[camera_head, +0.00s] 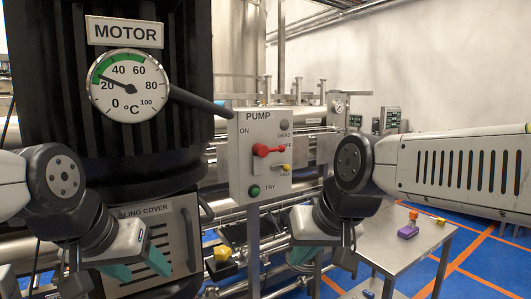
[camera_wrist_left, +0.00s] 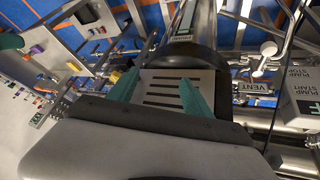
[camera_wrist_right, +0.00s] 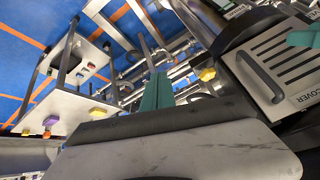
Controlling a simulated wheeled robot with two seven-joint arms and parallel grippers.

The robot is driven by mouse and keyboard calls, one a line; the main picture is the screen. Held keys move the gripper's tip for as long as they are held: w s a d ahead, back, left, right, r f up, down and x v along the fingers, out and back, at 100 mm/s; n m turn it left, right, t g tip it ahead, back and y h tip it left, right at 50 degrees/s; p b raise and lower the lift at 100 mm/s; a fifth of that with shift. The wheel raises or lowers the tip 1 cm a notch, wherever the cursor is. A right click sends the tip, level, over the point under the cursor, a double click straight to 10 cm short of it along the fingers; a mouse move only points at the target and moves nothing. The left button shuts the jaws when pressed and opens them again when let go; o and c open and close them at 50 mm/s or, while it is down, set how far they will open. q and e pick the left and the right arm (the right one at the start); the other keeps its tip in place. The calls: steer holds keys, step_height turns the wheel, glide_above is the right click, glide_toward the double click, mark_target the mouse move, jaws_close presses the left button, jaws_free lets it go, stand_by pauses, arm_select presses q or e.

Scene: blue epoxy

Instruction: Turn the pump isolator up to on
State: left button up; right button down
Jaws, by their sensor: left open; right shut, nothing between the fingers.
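The pump isolator is a red rotary handle (camera_head: 265,150) on a grey PUMP panel (camera_head: 243,170) in the middle of the head view. Its bar lies roughly level, with its right end near the OFF mark; ON is printed at upper left. My left gripper (camera_head: 137,266) is open and empty, low in front of the coupling cover, left of and below the panel. Its spread teal fingers show in the left wrist view (camera_wrist_left: 160,92). My right gripper (camera_head: 301,257) is shut and empty, below and right of the panel; its fingers are together in the right wrist view (camera_wrist_right: 157,91).
The panel also carries a small yellow lever (camera_head: 285,168), a green TRY button (camera_head: 254,191) and a grey lamp (camera_head: 284,125). A black motor with a gauge (camera_head: 128,83) stands at left. A metal table (camera_head: 390,252) with coloured blocks is at right. Pipes run behind.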

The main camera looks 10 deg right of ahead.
mark_target(270, 149)
steer(key=w+d+r+m+y, duration=0.2)
steer(key=w+d+r+m, duration=0.1)
steer(key=w+m, duration=0.7)
steer(key=w+d+r+m+t+y, duration=0.1)
steer(key=w+d+r+m, duration=0.3)
steer(key=w+m, duration=0.6)
steer(key=w+d+r+m+t+y, duration=0.1)
steer(key=w+r+m, duration=0.4)
steer(key=w+m, duration=0.5)
steer(key=d+m+y, duration=0.1)
steer(key=d+m, duration=0.1)
steer(key=m, duration=0.3)
steer(key=shift+d+r+y, duration=0.2)
steer(key=shift+d+y, duration=0.15)
steer(key=shift+y, duration=0.05)
steer(key=shift+w, duration=0.1)
steer(key=x, duration=1)
steer(key=shift+w+d+r, duration=0.25)
steer(key=shift+w+r, duration=0.1)
steer(key=shift+r, duration=0.2)
steer(key=shift+w+d+r, duration=0.2)
steer(key=shift+w+r, duration=0.1)
steer(key=shift+r, duration=0.3)
steer(key=shift+w+d+r, duration=0.25)
steer(key=shift+w+r, duration=0.1)
steer(key=shift+r, duration=0.2)
